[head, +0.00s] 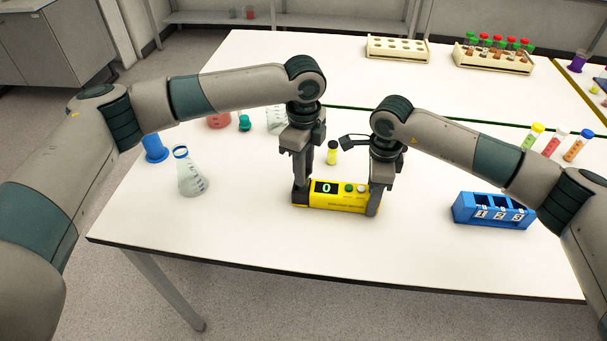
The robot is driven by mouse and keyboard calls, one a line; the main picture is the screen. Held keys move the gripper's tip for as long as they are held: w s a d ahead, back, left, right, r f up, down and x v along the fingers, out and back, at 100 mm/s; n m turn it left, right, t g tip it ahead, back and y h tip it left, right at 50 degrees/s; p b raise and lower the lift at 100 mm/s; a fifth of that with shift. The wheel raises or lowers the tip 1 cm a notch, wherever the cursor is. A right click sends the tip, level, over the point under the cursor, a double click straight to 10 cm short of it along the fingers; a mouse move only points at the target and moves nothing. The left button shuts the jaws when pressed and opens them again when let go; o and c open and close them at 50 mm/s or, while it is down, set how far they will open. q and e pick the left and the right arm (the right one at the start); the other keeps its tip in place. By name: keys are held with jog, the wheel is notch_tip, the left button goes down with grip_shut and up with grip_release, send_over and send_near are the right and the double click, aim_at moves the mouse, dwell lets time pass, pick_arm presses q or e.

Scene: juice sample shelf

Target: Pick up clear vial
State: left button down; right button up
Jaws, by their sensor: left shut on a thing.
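I cannot make out a clear vial. A small yellow vial with a dark cap (332,154) stands behind the yellow device (338,197), whose display reads 0. My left gripper (307,180) points down at the device's left end and is shut on it, one finger at the front edge. My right gripper (376,195) is down at the device's right end with a finger against it. Its other finger is hidden, so its grip is unclear.
A blue numbered rack (493,211) stands at right, with capped tubes (553,144) behind it. A flask (189,174) and blue container (154,149) stand at left. Tube racks (398,48) (492,57) are at the back. The front table edge is clear.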

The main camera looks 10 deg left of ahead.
pick_arm(q)
notch_tip(320, 180, up, 8)
jog(key=shift+r, duration=0.15)
dwell(0.5)
pick_arm(e)
jog(key=o, duration=1.4)
notch_tip(320, 180, up, 12)
